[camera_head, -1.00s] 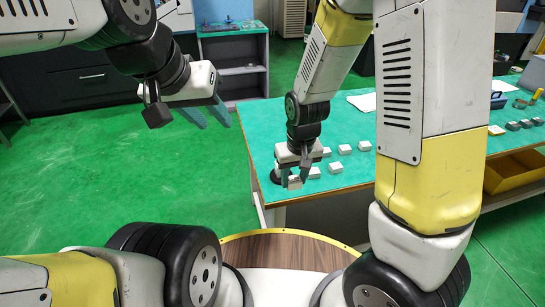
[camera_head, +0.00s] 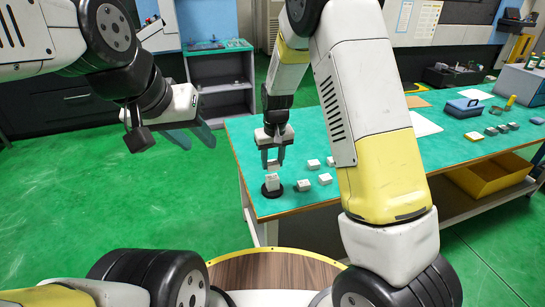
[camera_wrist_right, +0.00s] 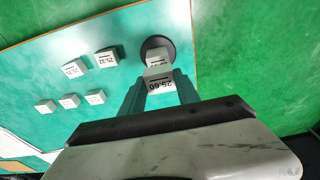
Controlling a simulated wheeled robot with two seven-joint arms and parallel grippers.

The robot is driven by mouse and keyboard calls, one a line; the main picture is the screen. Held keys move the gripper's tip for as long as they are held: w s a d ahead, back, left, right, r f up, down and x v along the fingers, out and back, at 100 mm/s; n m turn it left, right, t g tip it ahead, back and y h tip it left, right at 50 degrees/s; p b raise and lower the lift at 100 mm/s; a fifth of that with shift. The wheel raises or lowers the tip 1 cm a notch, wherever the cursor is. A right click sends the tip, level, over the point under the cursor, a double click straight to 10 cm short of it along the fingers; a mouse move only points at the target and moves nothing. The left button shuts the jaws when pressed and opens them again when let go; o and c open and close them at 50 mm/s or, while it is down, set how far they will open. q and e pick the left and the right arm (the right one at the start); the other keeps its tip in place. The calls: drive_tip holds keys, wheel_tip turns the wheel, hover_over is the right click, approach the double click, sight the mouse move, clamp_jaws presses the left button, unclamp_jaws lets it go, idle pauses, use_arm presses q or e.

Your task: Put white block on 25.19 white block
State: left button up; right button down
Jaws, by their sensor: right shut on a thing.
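My right gripper (camera_head: 273,163) is shut on a white block marked 25.60 (camera_wrist_right: 160,85), seen between the fingers in the right wrist view. In the head view this held block (camera_head: 273,166) is just above another white block (camera_head: 272,183) standing on a dark round base (camera_head: 272,192) near the table's front left corner. The lower block (camera_wrist_right: 157,55) and the base (camera_wrist_right: 157,41) also show in the right wrist view; the lower block's label is not readable. Whether the two blocks touch is unclear. My left gripper (camera_head: 193,137) is open and empty, left of the table.
Several other white blocks stand on the green table (camera_head: 240,148) right of the base, including one marked 25.32 (camera_wrist_right: 107,57). Further right are a blue case (camera_head: 464,108), paper sheets and a yellow bin (camera_head: 497,178) below. The table's left edge is close to the base.

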sight(273, 163)
drive_tip(key=shift+w+f, duration=0.1)
drive_tip(key=shift+f, duration=1.7)
drive_tip(key=shift+f, duration=0.15)
drive_tip(key=c, duration=0.9)
unclamp_jaws()
wheel_tip(273, 163, up, 12)
drive_tip(key=s, duration=0.2)
drive_tip(key=s+d+r+m+t+y, duration=0.2)
drive_tip(key=s+d+r, duration=0.85)
drive_tip(key=r, duration=0.35)
drive_tip(key=shift+s+d+r+m+t, duration=0.15)
drive_tip(key=shift+s+d+r+t, duration=0.35)
drive_tip(key=shift+s, duration=1.85)
drive_tip(key=shift+s+d+r+m+t, duration=0.25)
drive_tip(key=shift+s+d+r, duration=0.4)
drive_tip(key=shift+s, duration=1.65)
drive_tip(key=shift+s+d+r+m+t, duration=0.1)
drive_tip(key=shift+s+d+r+t, duration=0.45)
drive_tip(key=shift+s, duration=1.8)
